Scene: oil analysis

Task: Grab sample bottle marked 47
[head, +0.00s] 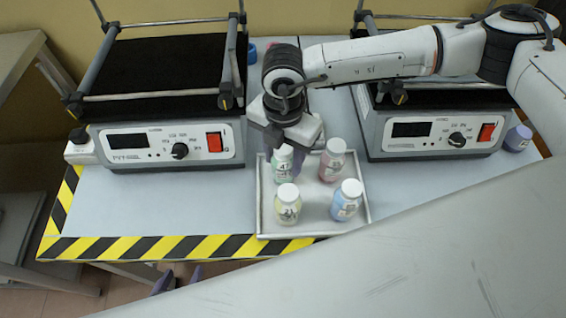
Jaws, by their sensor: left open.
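The sample bottle marked 47 (281,171) has a white cap and a green label. It stands upright at the back left of a shallow metal tray (262,215). My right gripper (284,158) reaches in from the right and points down right behind this bottle. Purple finger parts show beside its cap, but the picture does not show whether they touch it or grip it. My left gripper (179,279) is low at the bottom left, below the table's front edge. Its two purple fingertips are apart with nothing between them.
Three other white-capped bottles share the tray: yellow (288,208), blue (345,204) and pink (331,163). Two shaker devices (210,143) (425,135) stand behind. The table left of the tray is clear. A large grey surface covers the lower right.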

